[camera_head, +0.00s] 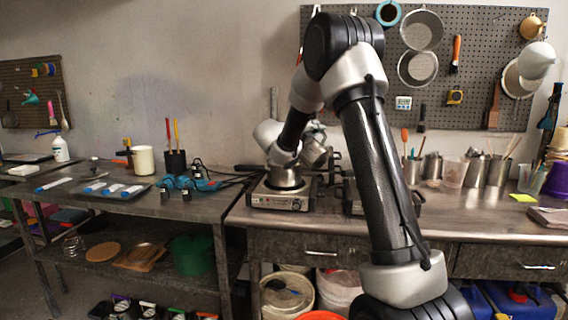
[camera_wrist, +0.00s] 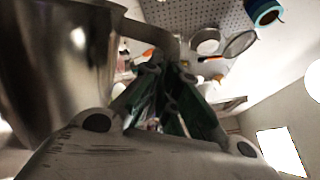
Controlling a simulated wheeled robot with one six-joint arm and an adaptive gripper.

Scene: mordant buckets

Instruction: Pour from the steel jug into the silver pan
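The steel jug (camera_head: 316,152) is in the air above the burner in the head view, and looks tilted. In the wrist view the jug (camera_wrist: 58,75) fills the left side, with its handle curving over to my gripper (camera_wrist: 165,95). The green-padded fingers are closed around the handle. The silver pan (camera_head: 284,178) sits on the left burner (camera_head: 280,200), its dark handle pointing left. The jug is close above and to the right of the pan. My arm hides part of both. The jug's inside and any stream are not visible.
Steel containers (camera_head: 432,166) and a clear beaker (camera_head: 454,172) stand farther right. A blue tool (camera_head: 190,184) and a black cup (camera_head: 175,161) lie left.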

